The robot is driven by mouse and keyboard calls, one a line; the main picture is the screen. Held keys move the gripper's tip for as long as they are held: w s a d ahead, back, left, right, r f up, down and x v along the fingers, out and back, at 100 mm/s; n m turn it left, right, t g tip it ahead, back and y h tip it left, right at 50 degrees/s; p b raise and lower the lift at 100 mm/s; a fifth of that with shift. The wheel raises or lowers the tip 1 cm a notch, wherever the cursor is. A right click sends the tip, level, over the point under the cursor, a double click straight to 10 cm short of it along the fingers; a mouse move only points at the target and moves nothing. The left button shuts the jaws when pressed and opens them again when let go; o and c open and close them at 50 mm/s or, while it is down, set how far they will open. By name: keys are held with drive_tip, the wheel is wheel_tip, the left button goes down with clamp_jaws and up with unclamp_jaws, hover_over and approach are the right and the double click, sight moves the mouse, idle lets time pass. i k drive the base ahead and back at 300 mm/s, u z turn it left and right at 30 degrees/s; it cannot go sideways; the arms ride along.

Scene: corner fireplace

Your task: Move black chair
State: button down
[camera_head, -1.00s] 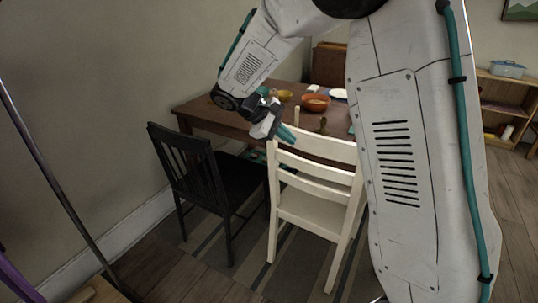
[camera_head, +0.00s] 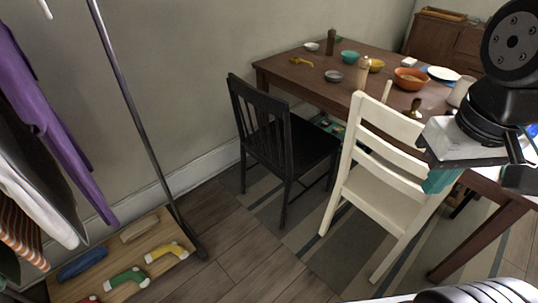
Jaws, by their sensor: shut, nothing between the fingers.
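The black chair (camera_head: 285,143) stands upright at the left end of the brown table (camera_head: 309,90), with its slatted back toward the wall side. My gripper (camera_head: 441,180) has teal fingertips and is at the right, in front of the white chair's back (camera_head: 385,149). It is shut and empty, well apart from the black chair. I cannot tell whether it touches the white chair.
Bowls, including an orange one (camera_head: 411,78), and a pepper mill (camera_head: 331,42) stand on the table. A metal clothes rack (camera_head: 132,108) with hanging clothes and a wooden board with socks (camera_head: 129,279) are at left. Wooden floor is clear in front of the black chair.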

sight(290, 146)
drive_tip(key=i, duration=1.2)
drive_tip(key=u, duration=0.55)
drive_tip(key=i, duration=0.55)
drive_tip(key=u, duration=0.15)
